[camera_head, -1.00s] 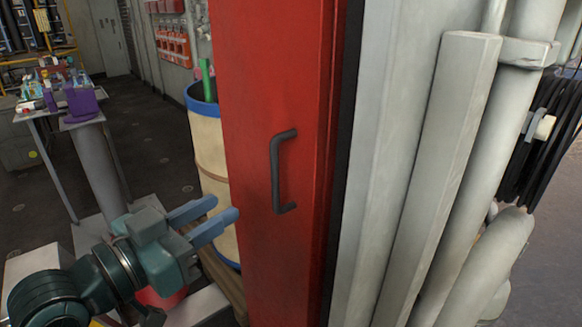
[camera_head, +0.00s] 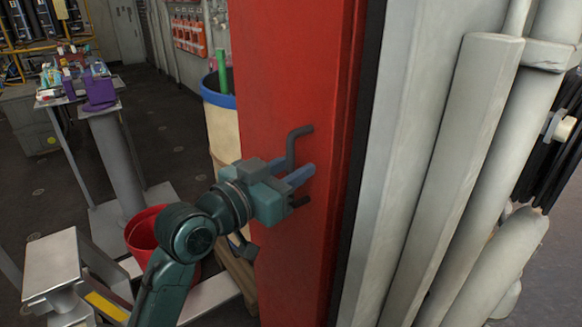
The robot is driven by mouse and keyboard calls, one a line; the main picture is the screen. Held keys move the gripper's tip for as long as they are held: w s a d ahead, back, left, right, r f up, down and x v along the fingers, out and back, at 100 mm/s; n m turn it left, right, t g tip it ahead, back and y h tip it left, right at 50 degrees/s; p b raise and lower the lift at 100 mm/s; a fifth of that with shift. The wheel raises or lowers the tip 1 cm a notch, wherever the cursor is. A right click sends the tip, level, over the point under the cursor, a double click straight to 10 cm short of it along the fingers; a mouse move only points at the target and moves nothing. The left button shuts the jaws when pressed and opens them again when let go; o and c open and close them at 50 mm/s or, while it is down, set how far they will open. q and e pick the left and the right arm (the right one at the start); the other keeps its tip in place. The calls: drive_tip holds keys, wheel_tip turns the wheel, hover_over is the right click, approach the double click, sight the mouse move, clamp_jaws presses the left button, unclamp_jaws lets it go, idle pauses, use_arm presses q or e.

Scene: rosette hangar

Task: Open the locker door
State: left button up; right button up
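The locker door (camera_head: 285,70) is a tall red panel in the middle of the head view and looks closed. Its dark, upright bar handle (camera_head: 291,150) is on the door face. My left gripper (camera_head: 291,170) is at the handle's lower half, with one finger on each side of the bar. The gripper body hides part of the handle; the lower mount shows just below it. Whether the fingers press on the bar is not clear. My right gripper is not in view.
Grey pipes and posts (camera_head: 440,170) stand right of the door. A cream barrel with a blue rim (camera_head: 222,130) is close on its left. A red bucket (camera_head: 145,232) is on the floor behind my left arm. A small table (camera_head: 55,98) stands farther left.

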use_arm(q)
clamp_jaws()
drive_tip(key=shift+a, duration=0.15)
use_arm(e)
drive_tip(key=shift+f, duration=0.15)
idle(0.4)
